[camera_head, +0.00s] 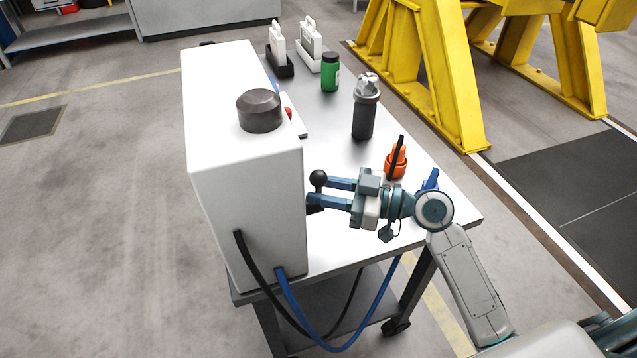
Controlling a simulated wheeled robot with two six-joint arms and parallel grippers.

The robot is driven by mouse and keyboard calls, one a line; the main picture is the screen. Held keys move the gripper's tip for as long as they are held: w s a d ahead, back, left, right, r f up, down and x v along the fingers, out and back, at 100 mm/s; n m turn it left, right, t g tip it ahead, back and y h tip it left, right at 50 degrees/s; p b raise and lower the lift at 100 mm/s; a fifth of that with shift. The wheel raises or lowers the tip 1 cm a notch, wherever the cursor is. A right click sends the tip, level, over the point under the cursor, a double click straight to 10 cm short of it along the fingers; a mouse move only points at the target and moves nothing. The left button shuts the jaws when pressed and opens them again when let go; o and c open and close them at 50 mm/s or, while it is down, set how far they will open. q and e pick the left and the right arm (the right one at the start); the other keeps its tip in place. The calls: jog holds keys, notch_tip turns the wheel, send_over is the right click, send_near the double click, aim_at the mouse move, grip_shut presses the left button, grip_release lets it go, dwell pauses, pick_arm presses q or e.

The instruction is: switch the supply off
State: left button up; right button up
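The supply looks to be the tall white cabinet (235,180) standing on the left side of the metal cart. A black round cap (260,110) sits on its top. A lever with a black ball knob (318,178) sticks out from the cabinet's right face. My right gripper (320,192) is at this lever, its two blue fingers pointing left with a gap between them. The upper fingertip is beside the ball and the lower one is near the lever's dark base. The fingers partly hide the lever's stem, and I cannot tell whether they touch it. My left gripper is not in view.
The cart top (335,135) holds a dark bottle (364,110), a green can (330,72), an orange item (397,162) and white-handled items (311,43). A black cable (262,280) and a blue hose (300,315) hang in front. Yellow stands (425,75) are at the right.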

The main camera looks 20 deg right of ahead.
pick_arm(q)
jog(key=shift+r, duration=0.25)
pick_arm(e)
jog(key=shift+w+a, duration=0.3)
jog(key=shift+a, duration=0.3)
grip_shut()
jog(key=shift+w, duration=0.1)
